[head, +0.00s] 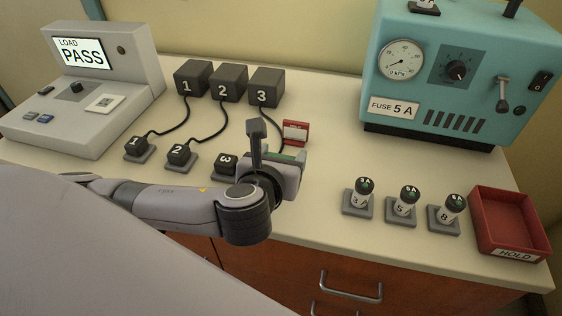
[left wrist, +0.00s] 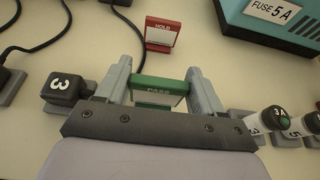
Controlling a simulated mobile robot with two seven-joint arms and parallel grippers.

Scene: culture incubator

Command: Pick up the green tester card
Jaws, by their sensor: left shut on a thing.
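The green tester card (left wrist: 160,86), marked PASS, is between the two fingers of my left gripper (left wrist: 161,84) in the left wrist view. The gripper is shut on it, with a finger against each side. In the head view only a thin green strip of the card (head: 288,157) shows past my left gripper (head: 285,160), which hides most of it. A red HOLD card (head: 295,131) stands just behind the gripper; it also shows in the left wrist view (left wrist: 161,33). My right gripper is not in view.
Plug 3 (head: 224,163) sits close left of the gripper. Several fuses stand to the right, the nearest marked 3A (head: 361,193), beside a red HOLD tray (head: 511,225). A teal machine (head: 455,75) stands at the back right. A grey tester (head: 90,80) reading PASS is at the left.

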